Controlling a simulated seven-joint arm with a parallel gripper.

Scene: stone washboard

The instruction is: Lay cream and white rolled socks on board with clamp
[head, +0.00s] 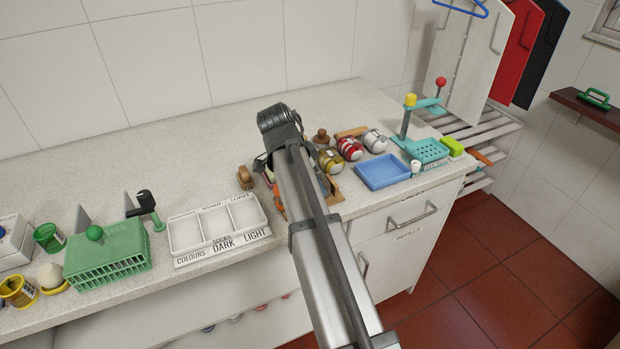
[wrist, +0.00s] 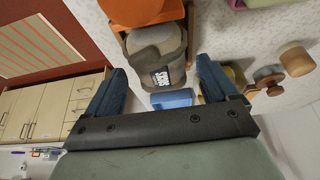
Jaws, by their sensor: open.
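My gripper (wrist: 160,88) is open; in the wrist view its two blue fingers stand either side of a grey rolled bundle (wrist: 160,55) with a dark lettered band. I cannot tell whether they touch it. In the head view my arm hides most of that spot. A white roll with a dark band (head: 375,141) lies on the counter beside a red roll (head: 350,148) and an olive-gold roll (head: 330,159). A turquoise slotted board (head: 428,151) with a post and clamp arm (head: 428,103) stands at the right. I cannot make out a cream roll for sure.
A three-part white tray (head: 217,223) labelled colours, dark and light sits left of my arm. A green basket (head: 107,253) is further left. An orange block (wrist: 145,12) adjoins the grey bundle.

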